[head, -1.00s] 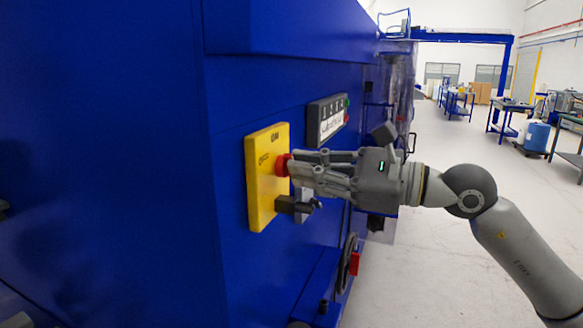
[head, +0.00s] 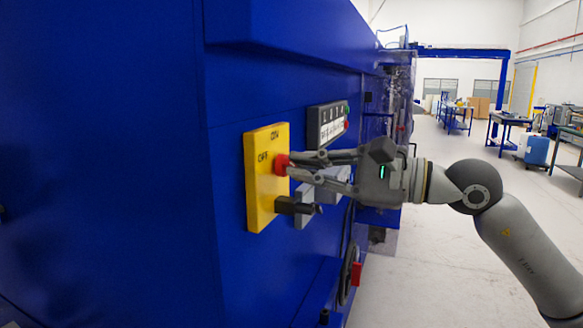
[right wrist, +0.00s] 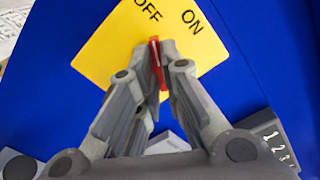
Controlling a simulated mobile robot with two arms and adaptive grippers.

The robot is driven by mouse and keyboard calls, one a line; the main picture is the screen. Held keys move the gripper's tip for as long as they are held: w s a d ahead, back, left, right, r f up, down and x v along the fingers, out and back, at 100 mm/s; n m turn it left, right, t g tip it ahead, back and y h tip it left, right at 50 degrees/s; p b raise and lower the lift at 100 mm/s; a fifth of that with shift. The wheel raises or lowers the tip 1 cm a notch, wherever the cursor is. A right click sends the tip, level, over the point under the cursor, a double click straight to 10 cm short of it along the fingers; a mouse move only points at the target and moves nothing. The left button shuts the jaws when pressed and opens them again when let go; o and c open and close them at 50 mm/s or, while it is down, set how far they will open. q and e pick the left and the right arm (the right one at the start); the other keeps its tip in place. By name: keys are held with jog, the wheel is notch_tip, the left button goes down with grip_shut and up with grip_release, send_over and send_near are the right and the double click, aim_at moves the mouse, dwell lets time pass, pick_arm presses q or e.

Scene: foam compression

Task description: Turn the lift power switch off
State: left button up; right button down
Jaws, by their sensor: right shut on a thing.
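A yellow switch plate (head: 262,195) is mounted on the blue machine's side, with OFF at its left and ON at its top. A red switch handle (head: 281,164) stands out from the plate. My right gripper (head: 290,166) comes in from the right and is shut on the red handle. In the right wrist view the yellow plate (right wrist: 115,42) shows OFF and ON above the fingers. The red handle (right wrist: 155,62) is pinched between the fingertips of my right gripper (right wrist: 154,60), which hide part of it. My left gripper is not in view.
A black lever (head: 292,206) sticks out from the plate's lower edge, just below my right fingers. A dark button panel (head: 328,124) is behind the plate. The blue machine wall (head: 110,150) fills the left. Open floor (head: 440,260) lies to the right.

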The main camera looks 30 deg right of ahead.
jog(key=n+b, duration=0.1)
jog(key=n, duration=0.1)
jog(key=shift+f+n, duration=0.1)
jog(key=shift+n, duration=0.3)
jog(key=n+b, duration=0.1)
jog(key=n, duration=0.2)
jog(key=c, duration=0.8)
grip_release()
